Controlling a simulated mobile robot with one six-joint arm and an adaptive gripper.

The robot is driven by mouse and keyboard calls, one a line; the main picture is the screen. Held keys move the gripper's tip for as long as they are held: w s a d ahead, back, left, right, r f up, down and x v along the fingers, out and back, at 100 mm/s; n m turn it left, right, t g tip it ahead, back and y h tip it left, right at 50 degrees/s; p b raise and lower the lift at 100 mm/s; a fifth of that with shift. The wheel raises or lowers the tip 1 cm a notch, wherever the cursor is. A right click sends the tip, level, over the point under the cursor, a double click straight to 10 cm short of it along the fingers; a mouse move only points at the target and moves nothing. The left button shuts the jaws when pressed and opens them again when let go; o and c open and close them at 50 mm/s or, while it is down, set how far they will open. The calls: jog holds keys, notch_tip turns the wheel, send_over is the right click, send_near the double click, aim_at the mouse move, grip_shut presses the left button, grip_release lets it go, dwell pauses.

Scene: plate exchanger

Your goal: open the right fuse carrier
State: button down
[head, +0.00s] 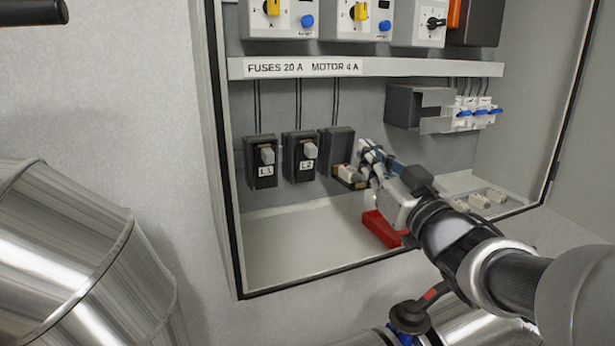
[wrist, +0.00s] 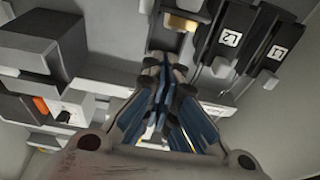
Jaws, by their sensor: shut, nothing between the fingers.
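The right fuse carrier (head: 348,174) is the third of a row of black fuse holders. It is tilted out and down from its black base (head: 338,143), and a pale body shows on it. In the wrist view a tan part of this holder (wrist: 181,22) shows just beyond the fingers. The carriers marked L1 (head: 265,160) and L2 (head: 306,158) sit upright in their bases to the left. My gripper (head: 364,158) is shut and empty, just right of the tilted carrier. Its fingertips (wrist: 164,62) are together; I cannot tell whether they touch the carrier.
A red block (head: 382,228) lies on the cabinet floor below my gripper. Several pale small parts (head: 480,199) lie at the floor's right. A grey box (head: 415,105) and breakers with blue levers (head: 475,113) are up and right. The cabinet floor's left is clear.

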jog(key=shift+s+f+t+b, duration=0.25)
jog(key=shift+f+t+b, duration=0.35)
jog(key=shift+b, duration=1.15)
jog(key=shift+s+d+b, duration=0.1)
jog(key=shift+b, duration=0.35)
jog(key=shift+r, duration=0.1)
